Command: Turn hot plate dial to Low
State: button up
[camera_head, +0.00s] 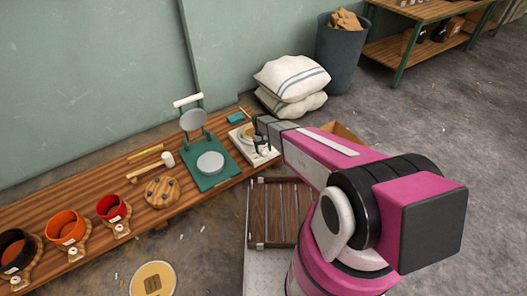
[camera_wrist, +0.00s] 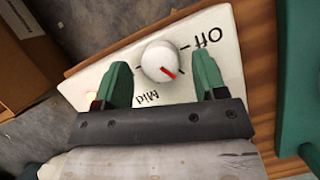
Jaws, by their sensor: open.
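The hot plate (camera_head: 247,150) is a white box at the right end of the wooden bench. Its white front panel fills the middle of the wrist view, with a round white dial (camera_wrist: 158,58) and a red pointer line. The words "Off" (camera_wrist: 207,37) and "Mid" (camera_wrist: 146,98) are printed around the dial. The pointer is aimed at the lower right of the picture, between these two words. No "Low" label is visible. My gripper (camera_wrist: 162,66) is open, its green fingers on either side of the dial; contact cannot be told. It also shows at the hot plate in the head view (camera_head: 261,139).
A green stand with a round plate (camera_head: 210,162) is left of the hot plate. Further left are a mallet (camera_head: 166,159), a round wooden board (camera_head: 162,191) and several pots. White sacks (camera_head: 291,80) lie behind. A small orange glow (camera_wrist: 91,97) shows at the panel's left.

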jog(key=v, duration=0.9)
jog(key=shift+r, duration=0.4)
jog(key=shift+w, duration=0.1)
jog(key=s+d+r+m+t, duration=0.2)
jog(key=s+d+r, duration=0.8)
jog(key=s+r, duration=0.1)
jog(key=s+d+r+m+t+y, duration=0.1)
jog(key=s+d+r+t, duration=0.1)
jog(key=s+d+r, duration=0.8)
notch_tip(320, 180, up, 4)
jog(key=shift+s+d+m, duration=0.25)
jog(key=shift+s+m, duration=0.15)
jog(key=shift+s, duration=0.55)
